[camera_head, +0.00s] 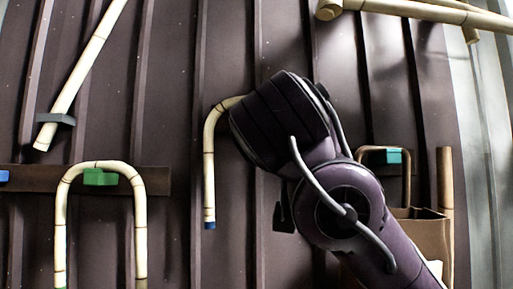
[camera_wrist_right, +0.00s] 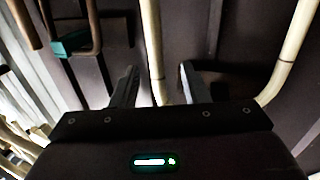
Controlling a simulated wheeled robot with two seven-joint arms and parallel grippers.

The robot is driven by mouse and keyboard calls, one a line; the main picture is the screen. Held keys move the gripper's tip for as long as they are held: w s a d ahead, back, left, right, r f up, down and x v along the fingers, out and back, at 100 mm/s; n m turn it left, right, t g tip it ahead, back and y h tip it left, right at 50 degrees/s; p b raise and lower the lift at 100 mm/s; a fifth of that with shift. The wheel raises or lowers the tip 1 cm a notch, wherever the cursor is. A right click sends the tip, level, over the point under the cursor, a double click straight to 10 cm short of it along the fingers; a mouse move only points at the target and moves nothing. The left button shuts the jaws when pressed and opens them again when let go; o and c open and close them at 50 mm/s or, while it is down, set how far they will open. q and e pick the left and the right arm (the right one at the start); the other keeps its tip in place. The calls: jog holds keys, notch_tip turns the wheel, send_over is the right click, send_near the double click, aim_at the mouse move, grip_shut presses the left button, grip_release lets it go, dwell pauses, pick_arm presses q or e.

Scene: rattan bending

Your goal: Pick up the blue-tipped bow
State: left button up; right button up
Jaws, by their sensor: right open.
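The blue-tipped bow is a pale, jointed rattan arch (camera_head: 209,160) at the centre of the head view. Its left leg hangs down to a blue end (camera_head: 209,225); my right arm hides its right side. In the right wrist view, a pale leg, apparently this bow's (camera_wrist_right: 153,45), stands between the fingers of my right gripper (camera_wrist_right: 157,67). The gripper is open, with a gap visible on both sides of the leg. Another pale length (camera_wrist_right: 285,62) curves in at the right of that view. My left gripper is not in view.
A green-tipped pale bow (camera_head: 60,225) hangs over a green block (camera_head: 100,177) on the left. A brown bow (camera_head: 406,172) hangs by a teal block (camera_head: 394,156) at right, above a brown box (camera_head: 425,235). A ribbed dark wall (camera_head: 165,90) stands behind.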

jog(key=p+x, duration=0.1)
jog(key=x, duration=0.1)
jog(key=p+x, duration=0.3)
jog(key=shift+w+d+f, duration=0.2)
jog(key=shift+d+f, duration=0.05)
jog(key=shift+d, duration=0.15)
jog(key=shift+c, duration=1.1)
jog(key=shift+w, duration=0.15)
jog(key=c, duration=0.5)
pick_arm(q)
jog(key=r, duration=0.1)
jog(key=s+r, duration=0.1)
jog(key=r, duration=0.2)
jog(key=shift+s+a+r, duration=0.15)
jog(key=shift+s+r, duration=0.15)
pick_arm(e)
grip_shut()
